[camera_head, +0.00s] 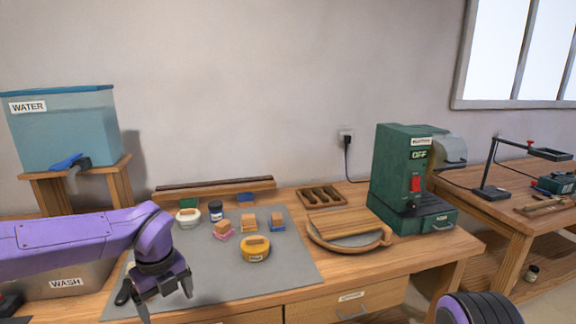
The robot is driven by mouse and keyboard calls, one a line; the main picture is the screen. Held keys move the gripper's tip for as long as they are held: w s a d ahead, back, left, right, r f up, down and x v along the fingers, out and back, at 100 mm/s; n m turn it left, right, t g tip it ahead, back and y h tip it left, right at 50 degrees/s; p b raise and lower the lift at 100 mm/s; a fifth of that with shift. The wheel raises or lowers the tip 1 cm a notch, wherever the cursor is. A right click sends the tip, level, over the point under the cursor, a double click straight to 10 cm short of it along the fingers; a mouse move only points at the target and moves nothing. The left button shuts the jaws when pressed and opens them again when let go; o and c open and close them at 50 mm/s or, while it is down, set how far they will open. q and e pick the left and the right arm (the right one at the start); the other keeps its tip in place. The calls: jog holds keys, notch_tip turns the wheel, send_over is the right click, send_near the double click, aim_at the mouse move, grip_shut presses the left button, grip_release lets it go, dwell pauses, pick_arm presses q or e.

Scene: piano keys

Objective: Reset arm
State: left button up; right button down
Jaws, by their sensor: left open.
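My left arm comes in from the left, purple with dark joints. Its dark left gripper (166,298) points down over the front left of the grey mat (290,272). Its fingers are apart, with nothing seen between them. A dark rounded object (126,292) lies just left of the gripper, partly hidden behind it. My right gripper is not in view; a purple and black rounded part at the bottom right edge seems to be of my right arm.
On the mat stand a yellow round container (255,249), small jars and several coloured blocks. A blue WATER tank (62,130) stands at the left above a WASH basin (75,281). A wooden round board (345,232) and a green machine (395,170) stand to the right. The front right mat is clear.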

pick_arm(q)
jog(key=s+a+f+m+t+y, duration=0.2)
jog(key=f+m+t+y, duration=0.1)
jog(key=f+m, duration=0.75)
jog(key=s+a+f+m+t+y, duration=0.25)
jog(key=f+m, duration=0.45)
jog(key=m, duration=0.6)
jog(key=s+f+m+g+h, duration=0.1)
jog(key=s+f+m, duration=0.6)
jog(key=s, duration=0.5)
jog(key=s+f+m+g+h, duration=0.1)
jog(key=s+f+m, duration=0.6)
jog(key=s, duration=0.5)
jog(key=shift+s+f+m+g, duration=0.2)
jog(key=shift+s+m+g, duration=0.15)
jog(key=shift+m, duration=0.3)
jog(key=shift+a+h, duration=0.1)
jog(key=shift+h, duration=0.15)
